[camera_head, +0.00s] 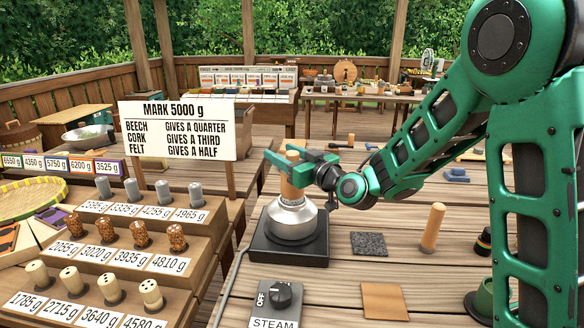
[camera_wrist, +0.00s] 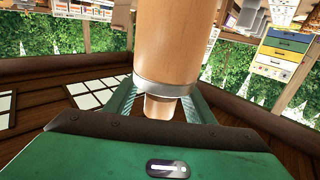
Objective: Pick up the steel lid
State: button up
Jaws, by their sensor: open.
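The steel lid (camera_head: 293,207) looks like a shiny dome with an upright wooden handle (camera_head: 293,183). It sits on a steel pan (camera_head: 290,229) on a black hot plate. I cannot clearly tell where lid and pan meet. My green gripper (camera_head: 291,160) is level with the upper handle, with its jaws spread around it. In the wrist view a wooden post (camera_wrist: 178,45) with a metal band (camera_wrist: 163,88) and a narrower end stands between my open green fingers. I cannot tell whether either finger touches it. The lid's dome is not seen in that view.
A steam knob box (camera_head: 280,298) stands in front of the hot plate (camera_head: 262,247). A grey felt square (camera_head: 369,244), a brown square (camera_head: 384,301) and a wooden peg (camera_head: 433,227) lie or stand to the right. Stepped racks of labelled weights (camera_head: 125,250) and a sign (camera_head: 178,130) are at left.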

jog(key=c, duration=1.2)
jog(key=shift+o, duration=0.2)
jog(key=shift+r, duration=0.1)
